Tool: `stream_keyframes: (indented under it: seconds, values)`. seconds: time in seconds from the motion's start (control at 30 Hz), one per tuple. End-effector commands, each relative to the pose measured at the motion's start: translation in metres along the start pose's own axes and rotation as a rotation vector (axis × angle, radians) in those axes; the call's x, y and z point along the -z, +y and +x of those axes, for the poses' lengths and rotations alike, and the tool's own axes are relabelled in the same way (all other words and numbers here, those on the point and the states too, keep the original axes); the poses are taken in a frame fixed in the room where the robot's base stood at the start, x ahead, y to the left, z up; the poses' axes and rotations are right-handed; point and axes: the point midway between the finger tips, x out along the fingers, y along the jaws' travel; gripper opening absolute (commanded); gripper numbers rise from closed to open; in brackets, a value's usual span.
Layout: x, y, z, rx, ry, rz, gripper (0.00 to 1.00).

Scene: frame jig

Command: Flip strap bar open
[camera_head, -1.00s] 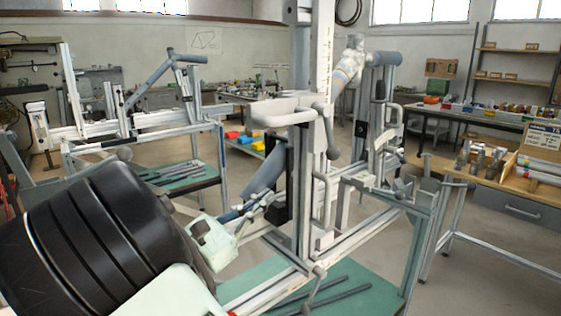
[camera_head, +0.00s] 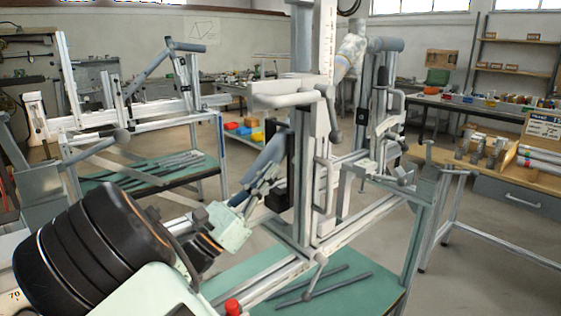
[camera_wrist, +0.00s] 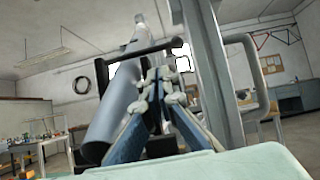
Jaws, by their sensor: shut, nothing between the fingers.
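A dark bar (camera_wrist: 150,49), which looks like the strap bar, crosses over a grey-blue tube (camera_wrist: 118,112) in the wrist view. It ends in a round knob at right and meets a black block at left. The tube also shows in the head view (camera_head: 262,160), slanting beside the upright post; the bar cannot be made out there. My gripper (camera_wrist: 166,78) is shut and empty, its tips just below the bar in the picture, right of the tube. Whether they touch the bar is unclear. In the head view my gripper (camera_head: 272,175) is close to the tube's lower part.
A tall metal post (camera_wrist: 208,70) stands close to my gripper's right, with a looped handle (camera_wrist: 255,75) beyond it. The jig's aluminium rails (camera_head: 345,232) run below, over a green shelf (camera_head: 340,270) with loose bars. A second jig stands behind at left.

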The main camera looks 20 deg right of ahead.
Motion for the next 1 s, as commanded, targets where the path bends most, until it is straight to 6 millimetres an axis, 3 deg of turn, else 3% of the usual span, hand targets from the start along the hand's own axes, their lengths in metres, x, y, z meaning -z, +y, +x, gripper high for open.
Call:
stream_keyframes:
  seconds: [0.3, 0.5, 1.0]
  values:
    - [0.001, -0.002, 0.058, 0.006, 0.001, 0.001, 0.00]
    - [0.001, -0.001, 0.082, 0.003, 0.000, 0.001, 0.00]
    - [0.000, -0.001, 0.090, 0.001, 0.000, -0.001, 0.00]
